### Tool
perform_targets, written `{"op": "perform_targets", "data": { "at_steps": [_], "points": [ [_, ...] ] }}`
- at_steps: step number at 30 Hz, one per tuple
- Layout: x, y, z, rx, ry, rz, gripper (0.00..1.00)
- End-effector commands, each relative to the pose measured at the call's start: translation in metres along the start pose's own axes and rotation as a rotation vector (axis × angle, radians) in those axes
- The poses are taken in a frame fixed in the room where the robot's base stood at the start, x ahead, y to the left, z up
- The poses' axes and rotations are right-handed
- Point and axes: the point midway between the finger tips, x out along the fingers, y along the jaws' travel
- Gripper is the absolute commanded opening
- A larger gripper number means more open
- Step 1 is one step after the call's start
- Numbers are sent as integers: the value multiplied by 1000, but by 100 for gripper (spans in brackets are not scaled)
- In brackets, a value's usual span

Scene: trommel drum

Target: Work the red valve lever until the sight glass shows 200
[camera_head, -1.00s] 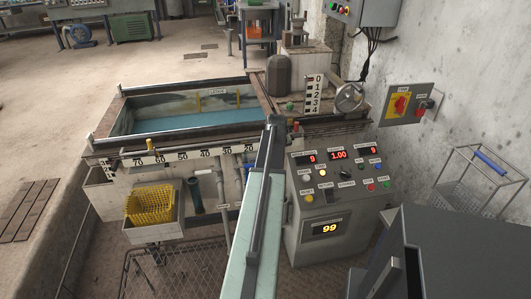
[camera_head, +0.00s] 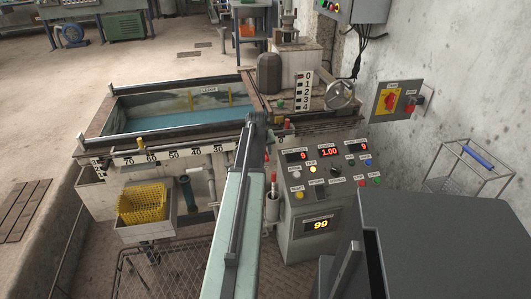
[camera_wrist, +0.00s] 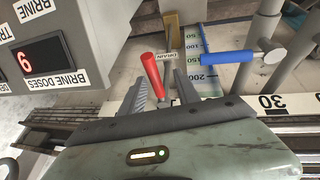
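The red valve lever (camera_wrist: 152,75) stands tilted in the wrist view, beside a small DRAIN label (camera_wrist: 166,57). My gripper (camera_wrist: 166,88) is open, with one finger on each side of the lever's lower part; I cannot tell whether either touches it. The sight glass scale (camera_wrist: 208,70), marked 50 to 200, is just right of the gripper. Its liquid level is not clearly readable. In the head view my gripper (camera_head: 258,118) is at the tank's front edge, and its fingers are too small to make out.
A blue-handled lever (camera_wrist: 228,57) crosses the scale, close to the right finger. The control panel (camera_head: 330,172) stands right of my arm, with a lower display (camera_head: 320,224) reading 99. A yellow basket (camera_head: 142,203) is at left. Pipes (camera_wrist: 262,45) stand at right in the wrist view.

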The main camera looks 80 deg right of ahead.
Motion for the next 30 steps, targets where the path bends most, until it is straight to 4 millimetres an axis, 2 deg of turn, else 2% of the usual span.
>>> {"op": "perform_targets", "data": {
  "at_steps": [7,10,14,22,25,30],
  "points": [
    [0,6,1,4,0,6,38],
    [-6,7,0,5,0,7,38],
    [-24,8,0,5,0,7,38],
    [-75,6,-1,4,0,4,38],
    [-80,6,0,4,0,4,38],
    [-78,5,1,4,0,4,38]
  ]
}}
